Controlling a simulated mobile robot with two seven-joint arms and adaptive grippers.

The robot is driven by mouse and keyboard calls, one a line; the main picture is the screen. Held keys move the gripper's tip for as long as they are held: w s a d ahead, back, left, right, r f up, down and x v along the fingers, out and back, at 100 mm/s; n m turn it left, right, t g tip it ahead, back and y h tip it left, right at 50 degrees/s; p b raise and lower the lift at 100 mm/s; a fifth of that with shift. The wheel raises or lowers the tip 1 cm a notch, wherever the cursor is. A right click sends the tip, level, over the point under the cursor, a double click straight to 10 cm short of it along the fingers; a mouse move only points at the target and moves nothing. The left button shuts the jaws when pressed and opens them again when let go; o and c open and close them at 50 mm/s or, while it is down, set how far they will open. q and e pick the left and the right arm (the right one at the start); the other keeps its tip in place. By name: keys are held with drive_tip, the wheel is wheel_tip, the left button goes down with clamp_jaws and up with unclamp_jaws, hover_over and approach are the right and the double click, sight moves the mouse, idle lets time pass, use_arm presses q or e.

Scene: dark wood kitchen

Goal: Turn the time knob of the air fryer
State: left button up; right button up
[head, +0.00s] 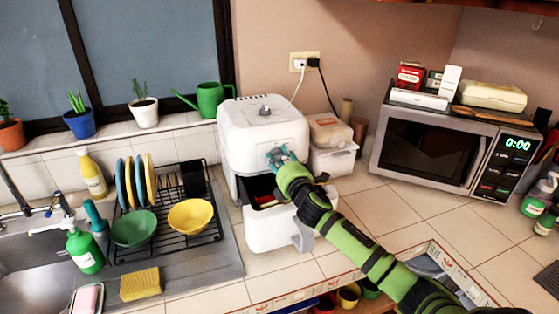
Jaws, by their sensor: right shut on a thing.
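The white air fryer (246,138) stands on the tiled counter, below the window ledge. A small grey knob (264,110) shows on its sloped top. Its drawer (270,232) is pulled out at the front, with something red and yellow inside. My right gripper (277,155) is at the front face of the upper body, shut on the front knob, which its fingers mostly hide. I cannot read the knob's setting. My green right forearm comes in from the lower right, passing over the drawer's right side. My left gripper is out of view.
A lidded plastic container (332,132) stands close on the fryer's right, and a microwave (440,150) is further right. A dish rack (168,215) with plates and bowls is on the left. The counter right of the drawer has some free tile.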

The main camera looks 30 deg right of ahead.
drive_tip(key=shift+d+r+m, duration=0.3)
drive_tip(key=shift+r+m, duration=0.1)
drive_tip(key=shift+m, duration=0.3)
drive_tip(key=o, duration=1)
drive_tip(key=shift+o, duration=0.7)
drive_tip(key=shift+d+f, duration=0.1)
drive_tip(key=shift+f, duration=0.15)
drive_tip(key=shift+s+a+f, duration=0.1)
drive_tip(key=shift+s+a, duration=0.2)
drive_tip(key=shift+s, duration=0.15)
drive_tip(key=v, duration=1.1)
drive_tip(key=shift+s+d, duration=0.1)
